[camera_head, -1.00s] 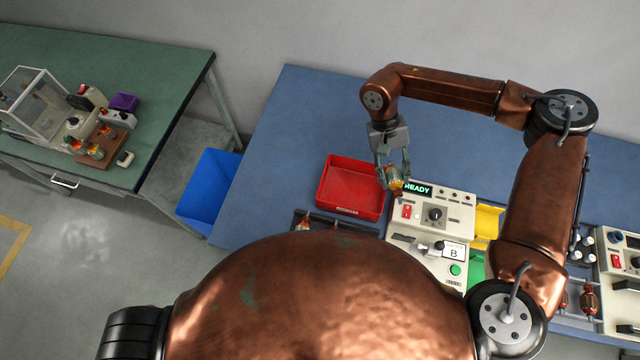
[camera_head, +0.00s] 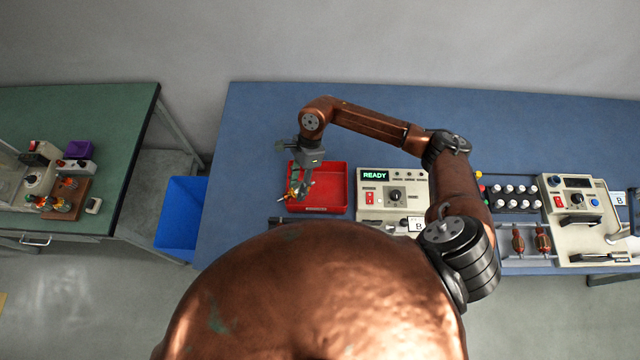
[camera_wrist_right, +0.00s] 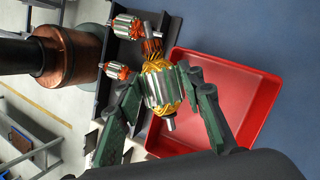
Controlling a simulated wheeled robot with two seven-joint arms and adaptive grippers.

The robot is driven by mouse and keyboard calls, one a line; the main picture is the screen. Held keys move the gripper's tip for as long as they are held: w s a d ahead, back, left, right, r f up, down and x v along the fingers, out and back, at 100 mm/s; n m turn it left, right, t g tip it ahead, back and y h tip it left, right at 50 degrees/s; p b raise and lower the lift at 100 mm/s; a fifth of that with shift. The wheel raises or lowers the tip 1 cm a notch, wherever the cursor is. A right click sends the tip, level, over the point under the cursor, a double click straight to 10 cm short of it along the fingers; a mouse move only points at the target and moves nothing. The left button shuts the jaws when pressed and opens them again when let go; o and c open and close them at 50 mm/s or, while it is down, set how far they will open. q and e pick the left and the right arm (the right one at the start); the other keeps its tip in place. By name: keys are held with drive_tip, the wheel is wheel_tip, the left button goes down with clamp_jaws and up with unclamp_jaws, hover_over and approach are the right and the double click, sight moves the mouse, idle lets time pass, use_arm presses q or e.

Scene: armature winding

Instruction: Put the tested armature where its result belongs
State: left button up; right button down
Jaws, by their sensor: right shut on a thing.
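My right gripper (camera_head: 302,190) is shut on an armature (camera_wrist_right: 161,85) with a silver-grey core, yellow windings and a copper commutator. The gripper also shows in the right wrist view (camera_wrist_right: 160,95), with a finger on each side of the core. In the head view the held armature (camera_head: 293,186) is at the left part of the red tray (camera_head: 335,209), seemingly above it. The tray looks empty in its visible part. The tester (camera_head: 378,201) right of the tray has a display reading "READY". My left gripper is out of view.
Two more armatures (camera_wrist_right: 127,28) lie in a dark rack (camera_wrist_right: 168,38) beside the tray. A blue bin (camera_head: 182,215) stands left of the blue table (camera_head: 225,200). Another device (camera_head: 580,225) and two armatures (camera_head: 530,238) are on the right. The table behind the tray is clear.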

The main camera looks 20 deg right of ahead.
use_arm(q)
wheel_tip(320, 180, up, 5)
drive_tip(key=p, duration=0.4)
use_arm(e)
drive_tip(key=w+d+m+t, duration=0.2)
drive_tip(key=d+m+t, duration=0.4)
drive_tip(key=d+m, duration=0.65)
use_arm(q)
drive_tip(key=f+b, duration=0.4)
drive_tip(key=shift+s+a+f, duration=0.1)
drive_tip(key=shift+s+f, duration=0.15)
use_arm(e)
wheel_tip(320, 180, down, 7)
drive_tip(key=a+m, duration=0.2)
drive_tip(key=shift+a+m, duration=0.3)
drive_tip(key=shift+m, duration=0.05)
drive_tip(key=c, duration=1.2)
unclamp_jaws()
drive_tip(key=shift+c, duration=0.2)
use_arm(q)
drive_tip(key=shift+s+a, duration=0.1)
use_arm(e)
drive_tip(key=shift+d+r, duration=0.1)
drive_tip(key=v, duration=1.1)
drive_tip(key=shift+s+r, duration=0.35)
